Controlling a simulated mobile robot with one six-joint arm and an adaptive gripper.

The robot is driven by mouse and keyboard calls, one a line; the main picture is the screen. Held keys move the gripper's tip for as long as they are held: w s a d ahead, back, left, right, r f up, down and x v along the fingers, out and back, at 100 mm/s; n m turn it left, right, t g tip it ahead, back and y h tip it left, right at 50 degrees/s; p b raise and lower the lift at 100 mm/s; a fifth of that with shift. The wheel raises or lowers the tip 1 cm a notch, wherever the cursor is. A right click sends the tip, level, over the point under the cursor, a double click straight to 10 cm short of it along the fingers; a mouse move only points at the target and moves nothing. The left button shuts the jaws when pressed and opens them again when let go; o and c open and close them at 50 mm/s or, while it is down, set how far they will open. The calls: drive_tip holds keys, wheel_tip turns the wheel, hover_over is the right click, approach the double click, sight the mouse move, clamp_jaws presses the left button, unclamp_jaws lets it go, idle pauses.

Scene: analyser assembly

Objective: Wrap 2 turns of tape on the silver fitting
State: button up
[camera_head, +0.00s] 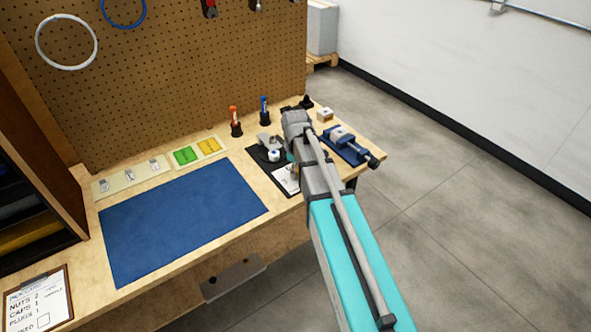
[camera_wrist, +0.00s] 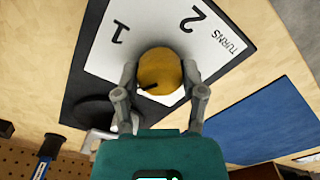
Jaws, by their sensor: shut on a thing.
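In the wrist view my gripper (camera_wrist: 160,72) has its two fingers closed on the sides of a round golden-yellow piece (camera_wrist: 158,73) with a small dark mark on it. The piece is over a white card (camera_wrist: 125,50) printed "1", "2" and "TURNS"; I cannot tell whether it touches the card. The card lies on a black mat (camera_wrist: 78,88). In the head view the card (camera_head: 285,178) shows beside my arm, which mostly hides the fingers. A small white and blue roll (camera_head: 274,155) stands near a grey part (camera_head: 265,139). I cannot make out a silver fitting for certain.
A blue vise-like tool (camera_head: 345,143) lies right of my arm. Orange (camera_head: 235,120) and blue (camera_head: 264,109) handled tools stand at the pegboard (camera_head: 190,80). The large blue mat (camera_head: 180,220) is bare.

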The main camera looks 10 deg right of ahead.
drive_tip(key=m, duration=0.7)
drive_tip(key=shift+s, duration=0.1)
drive_tip(key=m, duration=0.8)
drive_tip(key=shift+m, duration=0.3)
drive_tip(key=m, duration=0.3)
drive_tip(key=shift+m, duration=0.3)
drive_tip(key=m, duration=0.3)
drive_tip(key=shift+m, duration=0.3)
drive_tip(key=m, duration=0.3)
drive_tip(key=shift+m, duration=0.3)
drive_tip(key=m, duration=0.3)
drive_tip(key=shift+m, duration=0.3)
